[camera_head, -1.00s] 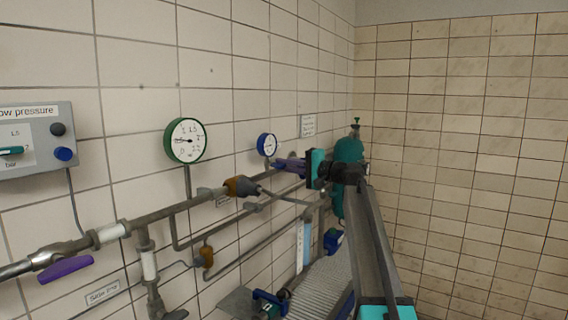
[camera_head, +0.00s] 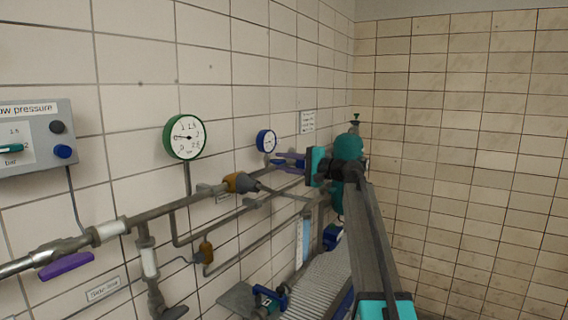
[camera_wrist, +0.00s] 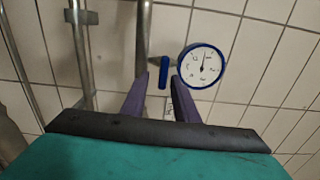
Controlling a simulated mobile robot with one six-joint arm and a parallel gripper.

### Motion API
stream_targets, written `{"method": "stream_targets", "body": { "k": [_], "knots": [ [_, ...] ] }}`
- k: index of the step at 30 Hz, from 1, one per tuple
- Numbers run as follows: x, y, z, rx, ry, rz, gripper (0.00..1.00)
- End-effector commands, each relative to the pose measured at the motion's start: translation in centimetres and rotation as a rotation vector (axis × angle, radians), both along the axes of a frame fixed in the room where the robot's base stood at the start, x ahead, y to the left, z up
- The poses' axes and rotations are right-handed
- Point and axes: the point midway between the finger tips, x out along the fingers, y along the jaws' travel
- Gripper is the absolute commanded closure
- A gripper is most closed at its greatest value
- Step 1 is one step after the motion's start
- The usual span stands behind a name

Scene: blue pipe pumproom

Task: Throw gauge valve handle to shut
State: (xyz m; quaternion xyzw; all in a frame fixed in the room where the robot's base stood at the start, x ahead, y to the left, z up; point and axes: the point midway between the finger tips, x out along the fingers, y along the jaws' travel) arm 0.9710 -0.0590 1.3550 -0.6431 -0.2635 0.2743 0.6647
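A small blue gauge (camera_head: 266,141) with a white dial is on the pipework by the left wall. It also shows in the wrist view (camera_wrist: 202,66). A short blue handle (camera_wrist: 163,72), probably the gauge valve handle, stands upright in the wrist view just left of the dial. My gripper (camera_wrist: 159,78) has two purple fingers spread apart. The handle appears between or just beyond their tips, nearer the right one; I see no clear contact. In the head view my gripper (camera_head: 288,160) is just right of and below the blue gauge, and the handle cannot be made out.
A larger green-rimmed gauge (camera_head: 185,137) stands to the left. Grey pipes (camera_head: 170,206) run along the wall, with a purple lever (camera_head: 66,266) at lower left. A control box (camera_head: 35,140) is at far left. The tiled wall on the right is clear.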

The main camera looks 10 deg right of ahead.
Motion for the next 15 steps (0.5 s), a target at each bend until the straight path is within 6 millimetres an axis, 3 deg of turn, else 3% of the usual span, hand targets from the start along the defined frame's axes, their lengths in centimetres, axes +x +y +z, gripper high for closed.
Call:
{"method": "stream_targets", "body": {
  "k": [8, 15],
  "knots": [
    [-0.2, -0.2, 0.1, 0.001, -0.002, -0.001, 0.73],
    [-1.8, -1.7, 0.0, 0.000, -0.003, -0.002, 0.73]
  ]
}}
